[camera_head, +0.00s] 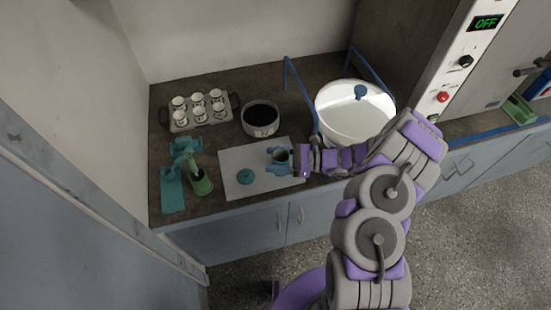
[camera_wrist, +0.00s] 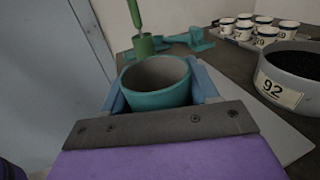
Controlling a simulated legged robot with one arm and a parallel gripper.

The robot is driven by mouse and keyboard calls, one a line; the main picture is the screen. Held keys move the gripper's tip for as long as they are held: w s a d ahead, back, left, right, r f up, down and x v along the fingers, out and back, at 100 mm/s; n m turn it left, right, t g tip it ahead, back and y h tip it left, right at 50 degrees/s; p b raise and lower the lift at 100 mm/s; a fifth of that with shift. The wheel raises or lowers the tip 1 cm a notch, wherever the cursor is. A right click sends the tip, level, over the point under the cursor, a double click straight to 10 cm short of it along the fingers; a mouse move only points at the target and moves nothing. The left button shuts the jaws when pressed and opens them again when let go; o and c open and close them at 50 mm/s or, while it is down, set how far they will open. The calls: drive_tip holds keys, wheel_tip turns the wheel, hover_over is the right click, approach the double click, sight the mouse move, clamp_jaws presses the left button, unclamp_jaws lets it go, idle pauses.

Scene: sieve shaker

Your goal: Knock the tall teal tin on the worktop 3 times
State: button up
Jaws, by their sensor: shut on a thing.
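The teal tin (camera_wrist: 156,86) stands open-topped between the two blue fingers of my gripper (camera_wrist: 155,95) in the wrist view. The gripper is shut on it, and its inside looks empty and grey. In the head view the tin (camera_head: 282,156) shows small at the end of my arm, with my gripper (camera_head: 281,160) around it above the white mat (camera_head: 238,160). I cannot tell whether its base touches the mat. A round teal lid (camera_head: 245,177) lies on the mat to the left of the tin.
A tray of several small cups (camera_head: 199,125) and a dark-filled bowl (camera_head: 260,132) numbered 92 stand behind. A green holder (camera_head: 201,183) and teal items (camera_head: 172,192) are left. Bare worktop shows at the front left.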

wheel_tip(320, 180, down, 5)
drive_tip(key=shift+r+b, duration=0.15)
drive_tip(key=shift+b, duration=0.9)
clamp_jaws()
drive_tip(key=shift+s, duration=0.15)
drive_tip(key=shift+r, duration=0.15)
drive_tip(key=shift+r+p, duration=1.3)
drive_tip(key=shift+r, duration=0.7)
drive_tip(key=shift+f, duration=0.1)
drive_tip(key=shift+f, duration=0.1)
wheel_tip(320, 180, down, 4)
drive_tip(key=b, duration=0.2)
drive_tip(key=shift+a+f+b, duration=0.1)
drive_tip(key=shift+b, duration=0.25)
